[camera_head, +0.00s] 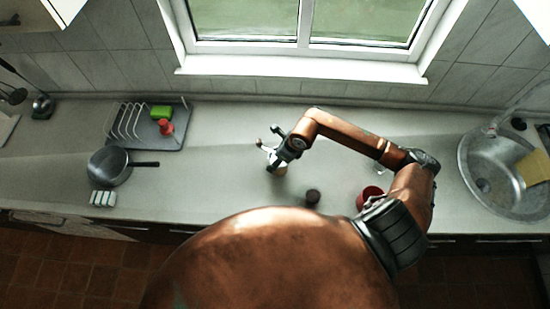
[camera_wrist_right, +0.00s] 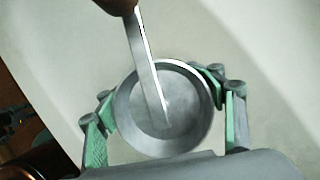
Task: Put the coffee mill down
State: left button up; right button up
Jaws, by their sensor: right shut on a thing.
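The coffee mill (camera_head: 281,170) is over the middle of the counter, mostly covered by my right gripper (camera_head: 277,154). In the right wrist view the mill (camera_wrist_right: 185,90) shows from above as a round grey metal bowl with a flat crank arm and a brown knob across it. The green-padded fingers of my right gripper (camera_wrist_right: 163,115) close on it from both sides. I cannot tell whether its base touches the counter.
On the counter (camera_head: 235,195), a small dark round thing (camera_head: 312,197) and a red pot (camera_head: 370,194) stand right of the mill. A saucepan (camera_head: 108,167) and a dish rack (camera_head: 150,132) are left. The sink (camera_head: 480,186) is far right. Counter left of the mill is clear.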

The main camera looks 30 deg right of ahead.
jog(key=o, duration=1.7)
jog(key=shift+f, duration=0.1)
jog(key=shift+o, duration=0.2)
jog(key=shift+r, duration=0.25)
jog(key=b+v, duration=0.2)
jog(key=v, duration=1)
jog(key=shift+w, duration=0.1)
